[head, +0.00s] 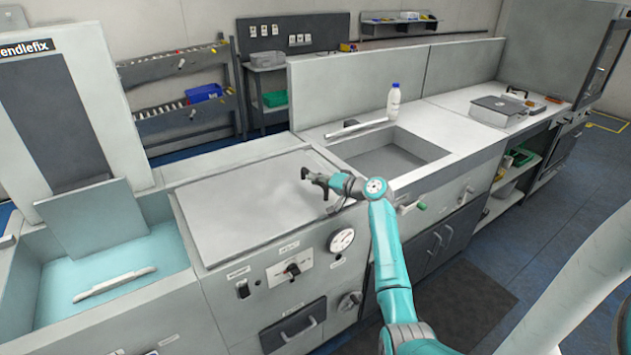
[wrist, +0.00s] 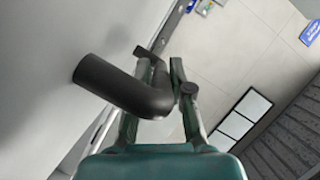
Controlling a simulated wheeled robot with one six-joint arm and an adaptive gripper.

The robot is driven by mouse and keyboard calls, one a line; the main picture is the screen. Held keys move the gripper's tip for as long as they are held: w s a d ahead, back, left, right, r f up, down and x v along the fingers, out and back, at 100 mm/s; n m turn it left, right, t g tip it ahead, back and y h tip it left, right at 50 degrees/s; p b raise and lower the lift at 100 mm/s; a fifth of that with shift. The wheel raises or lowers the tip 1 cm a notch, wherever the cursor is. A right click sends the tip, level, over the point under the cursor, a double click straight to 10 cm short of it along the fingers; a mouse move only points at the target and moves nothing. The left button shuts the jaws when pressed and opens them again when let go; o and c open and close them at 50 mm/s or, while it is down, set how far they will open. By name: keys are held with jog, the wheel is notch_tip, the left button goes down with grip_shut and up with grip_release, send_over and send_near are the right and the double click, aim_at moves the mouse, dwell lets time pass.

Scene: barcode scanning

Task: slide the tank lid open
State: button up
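The tank lid (head: 240,212) is a flat grey panel covering the top of the tank unit in the middle of the head view. My gripper (head: 322,184) is at the lid's right end, just above its surface. In the wrist view, a dark bent handle (wrist: 112,88) stands out from a pale grey surface. Its bent end lies at my gripper (wrist: 162,72), between or in front of the two fingers. The handle hides part of the fingers, so I cannot tell whether they are closed on it.
A sink basin (head: 390,160) lies right of the lid, with a white bottle (head: 393,101) behind it. At left is an open tank with pale blue liquid (head: 110,265) and an upright grey panel (head: 92,215). Knobs and a gauge (head: 341,240) line the front.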

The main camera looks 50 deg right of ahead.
jog(key=o, duration=0.3)
jog(key=shift+s+d, duration=0.1)
jog(key=shift+d, duration=0.2)
jog(key=shift+a, duration=0.1)
jog(key=v, duration=1.2)
